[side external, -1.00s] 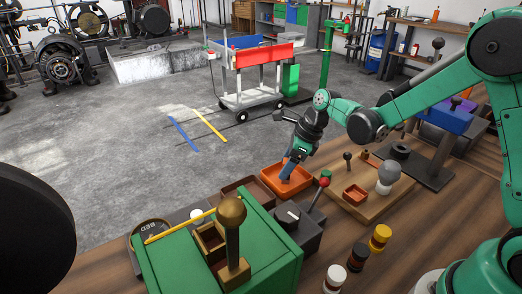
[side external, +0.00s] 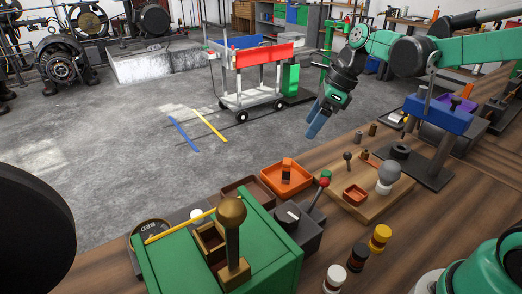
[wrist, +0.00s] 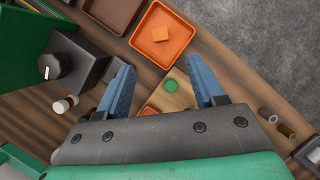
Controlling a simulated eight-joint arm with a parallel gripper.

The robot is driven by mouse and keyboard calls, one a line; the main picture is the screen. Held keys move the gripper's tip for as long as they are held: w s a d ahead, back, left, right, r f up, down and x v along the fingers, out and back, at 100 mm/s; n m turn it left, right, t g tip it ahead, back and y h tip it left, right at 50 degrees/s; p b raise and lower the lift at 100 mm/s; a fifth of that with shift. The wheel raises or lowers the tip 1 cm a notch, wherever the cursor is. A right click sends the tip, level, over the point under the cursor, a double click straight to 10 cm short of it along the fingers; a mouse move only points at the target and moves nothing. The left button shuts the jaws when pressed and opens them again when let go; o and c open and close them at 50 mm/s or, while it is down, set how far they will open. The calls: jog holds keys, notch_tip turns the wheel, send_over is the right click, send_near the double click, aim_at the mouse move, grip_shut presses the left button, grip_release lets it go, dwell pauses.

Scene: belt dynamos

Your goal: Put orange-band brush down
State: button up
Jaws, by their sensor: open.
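The orange-band brush (side external: 287,169), a small dark block with an orange top, stands in the orange tray (side external: 304,186) in the side view. In the wrist view its orange top (wrist: 160,34) shows inside the same tray (wrist: 177,50), clear of the walls. My gripper (side external: 316,122) is raised above and to the right of the tray, with its blue fingers pointing down. In the wrist view the fingers (wrist: 162,62) are spread apart with nothing between them, and the brush lies beyond the fingertips.
A brown tray (side external: 240,187) adjoins the orange tray. A wooden board (side external: 396,190) with a small orange tray and grey ball lies to the right. Several capped cylinders stand nearby.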

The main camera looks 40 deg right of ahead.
jog(key=s+a+n+t+h, duration=0.1)
jog(key=s+n, duration=0.1)
jog(key=n, duration=0.5)
jog(key=s+a+n+t+h, duration=0.1)
jog(key=s+n, duration=0.2)
jog(key=n, duration=0.4)
jog(key=s+a+n+t, duration=0.1)
jog(key=s+n, duration=0.2)
jog(key=n, duration=0.4)
jog(key=shift+s+r+n+h, duration=0.15)
jog(key=shift+s+n+h, duration=0.15)
jog(key=shift+h, duration=0.1)
jog(key=n, duration=0.1)
jog(key=s+n, duration=0.1)
jog(key=n, duration=0.1)
jog(key=f+n+t, duration=0.1)
jog(key=n, duration=0.1)
jog(key=shift+s+a, duration=0.1)
jog(key=shift+s, duration=0.05)
